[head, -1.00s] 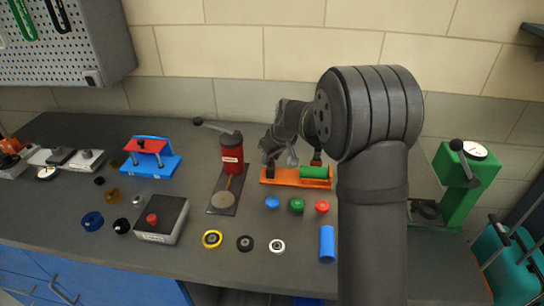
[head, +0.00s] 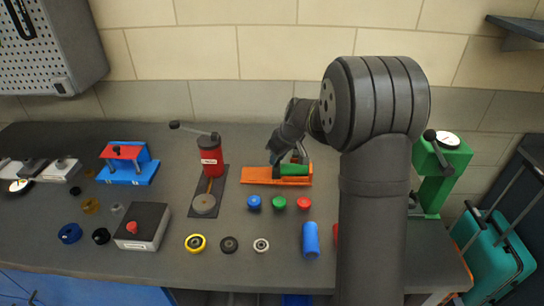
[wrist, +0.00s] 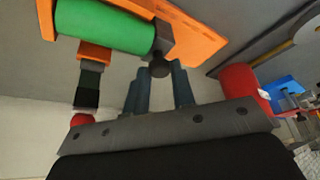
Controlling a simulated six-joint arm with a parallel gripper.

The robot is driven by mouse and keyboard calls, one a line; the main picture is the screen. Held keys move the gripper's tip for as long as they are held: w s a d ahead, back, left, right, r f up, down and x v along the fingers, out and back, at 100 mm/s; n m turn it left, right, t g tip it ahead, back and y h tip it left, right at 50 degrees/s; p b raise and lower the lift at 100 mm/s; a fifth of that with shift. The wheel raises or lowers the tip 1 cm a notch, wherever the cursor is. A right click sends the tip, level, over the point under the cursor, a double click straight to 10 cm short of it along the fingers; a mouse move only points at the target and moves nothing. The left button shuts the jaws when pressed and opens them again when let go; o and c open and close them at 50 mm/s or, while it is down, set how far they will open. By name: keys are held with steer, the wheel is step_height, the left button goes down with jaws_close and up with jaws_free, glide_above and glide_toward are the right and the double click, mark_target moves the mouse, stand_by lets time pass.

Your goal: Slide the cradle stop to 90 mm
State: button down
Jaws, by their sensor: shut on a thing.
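The orange cradle (head: 255,178) lies on the bench near the wall, with a green cylinder (head: 297,169) in its right part. In the wrist view the cradle (wrist: 190,35) and the green cylinder (wrist: 105,28) fill the top. The stop, a dark grey block (wrist: 160,38) with a round black knob, stands at the cylinder's end; whether they touch I cannot tell. My gripper (head: 274,171) is down at the cradle, left of the cylinder. In the wrist view my gripper (wrist: 160,74) is shut on the stop's knob. Any scale marks are not readable.
A red mill (head: 210,158) with a crank stands left of the cradle. Blue, green and red caps (head: 278,203) lie in front, with a blue cylinder (head: 311,240) nearer. A dark post with a red end (wrist: 82,119) rises beside the cradle. A green press (head: 430,175) stands right.

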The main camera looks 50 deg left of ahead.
steer(key=shift+w+d, duration=0.15)
steer(key=shift+w, duration=0.05)
steer(key=c, duration=1.2)
jaws_free()
steer(key=shift+d, duration=0.1)
steer(key=shift+c, duration=0.2)
steer(key=shift+r, duration=0.1)
steer(key=v, duration=1.7)
steer(key=shift+r, duration=0.1)
